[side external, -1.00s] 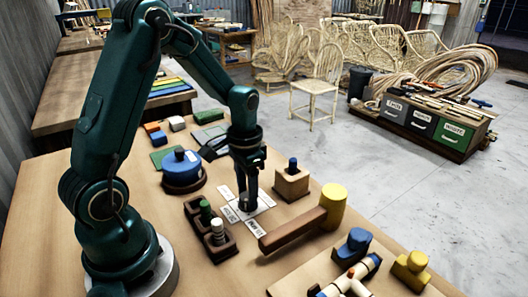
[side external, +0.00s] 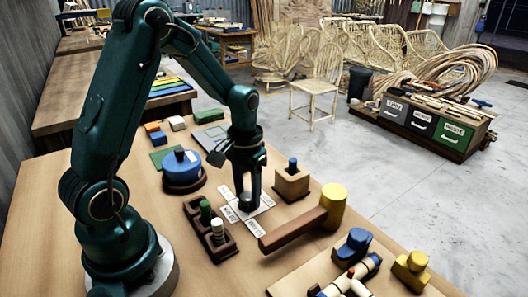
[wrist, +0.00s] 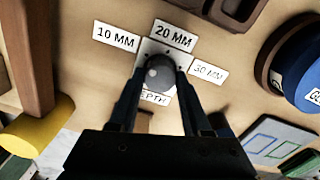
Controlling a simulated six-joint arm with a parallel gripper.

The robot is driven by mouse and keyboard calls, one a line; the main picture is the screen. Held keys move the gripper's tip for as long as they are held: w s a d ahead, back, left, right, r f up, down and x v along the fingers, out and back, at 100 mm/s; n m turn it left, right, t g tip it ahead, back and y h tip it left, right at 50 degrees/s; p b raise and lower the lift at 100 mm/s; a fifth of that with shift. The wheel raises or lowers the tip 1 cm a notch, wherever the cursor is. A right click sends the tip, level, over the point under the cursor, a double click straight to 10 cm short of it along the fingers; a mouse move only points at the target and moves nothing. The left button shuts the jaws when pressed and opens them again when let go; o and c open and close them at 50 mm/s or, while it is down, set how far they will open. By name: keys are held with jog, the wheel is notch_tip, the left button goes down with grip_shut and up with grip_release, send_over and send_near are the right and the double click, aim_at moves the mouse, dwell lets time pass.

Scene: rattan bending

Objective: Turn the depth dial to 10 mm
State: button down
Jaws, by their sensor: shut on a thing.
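The depth dial is a dark round knob (wrist: 159,72) on a pale plate on the table, seen in the wrist view. Around it lie white labels: 10 MM (wrist: 115,37) upper left, 20 MM (wrist: 174,36) above, 30 MM (wrist: 208,70) to the right, and a partly hidden DEPTH label (wrist: 155,98) below. My gripper (side external: 246,203) points straight down in the side view, its two fingers shut on the knob from opposite sides. I cannot make out a pointer mark on the knob, so its setting is unclear.
A wooden mallet with a yellow head (side external: 333,203) lies to the right of the dial. A wooden block with a blue peg (side external: 291,182) stands behind right. A peg holder (side external: 212,232) is in front left, and a blue round device (side external: 182,169) is behind left.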

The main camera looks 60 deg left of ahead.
aim_at(248, 196)
jog(key=shift+c, duration=1.8)
grip_release()
jog(key=shift+r, duration=0.1)
jog(key=shift+r, duration=2.5)
